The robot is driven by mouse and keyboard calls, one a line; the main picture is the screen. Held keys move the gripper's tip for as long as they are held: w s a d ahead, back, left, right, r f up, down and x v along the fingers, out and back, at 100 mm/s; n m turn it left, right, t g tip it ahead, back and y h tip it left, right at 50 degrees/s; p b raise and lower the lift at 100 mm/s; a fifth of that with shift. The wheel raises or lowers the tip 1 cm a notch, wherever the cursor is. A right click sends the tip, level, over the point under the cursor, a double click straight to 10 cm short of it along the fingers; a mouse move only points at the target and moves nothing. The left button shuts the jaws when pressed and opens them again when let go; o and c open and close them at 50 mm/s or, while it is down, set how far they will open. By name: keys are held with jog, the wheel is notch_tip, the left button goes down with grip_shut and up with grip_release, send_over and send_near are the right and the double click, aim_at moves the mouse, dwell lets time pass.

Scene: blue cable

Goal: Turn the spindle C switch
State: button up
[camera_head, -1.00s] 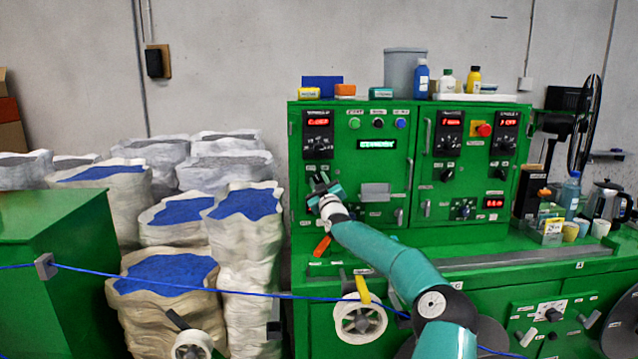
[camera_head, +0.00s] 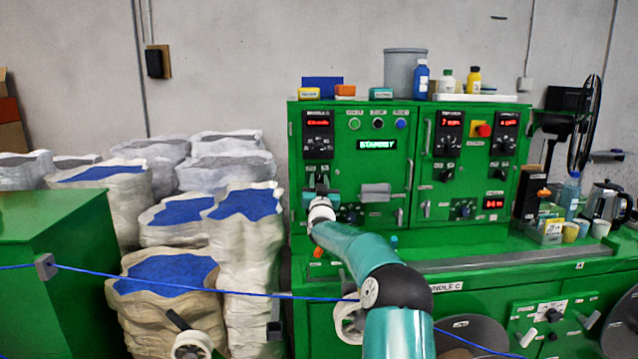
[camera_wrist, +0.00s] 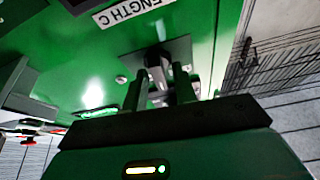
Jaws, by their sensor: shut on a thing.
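My gripper (camera_head: 321,184) is at the left door of the green cabinet (camera_head: 375,215), below the upper-left black panel (camera_head: 318,134). In the wrist view my gripper (camera_wrist: 163,88) has its two fingers on either side of a dark grey switch knob (camera_wrist: 157,68) and is shut on it. A label reading "LENGTH C" (camera_wrist: 135,12) is close by in the wrist view. My gripper covers the switch in the head view, and its own label cannot be read.
A lit display (camera_head: 377,144) reads "STANDBY". A grey box-like part (camera_head: 375,193) juts out just right of my gripper. A blue cable (camera_head: 200,290) crosses low in front. Sacks with blue contents (camera_head: 245,203) stand at the left.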

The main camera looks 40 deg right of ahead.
jog(key=m+g, duration=0.1)
jog(key=m, duration=0.1)
jog(key=m+g+h, duration=0.1)
jog(key=m, duration=0.1)
jog(key=f+m+h, duration=0.1)
jog(key=m, duration=0.2)
jog(key=shift+g, duration=0.4)
jog(key=shift+w, duration=0.1)
jog(key=o, duration=0.6)
jog(key=shift+w, duration=0.1)
jog(key=shift+r, duration=0.3)
jog(key=shift+s, duration=0.2)
jog(key=v, duration=1.3)
jog(key=shift+s+a+f, duration=0.15)
jog(key=shift+a+f, duration=0.05)
jog(key=shift+a, duration=0.1)
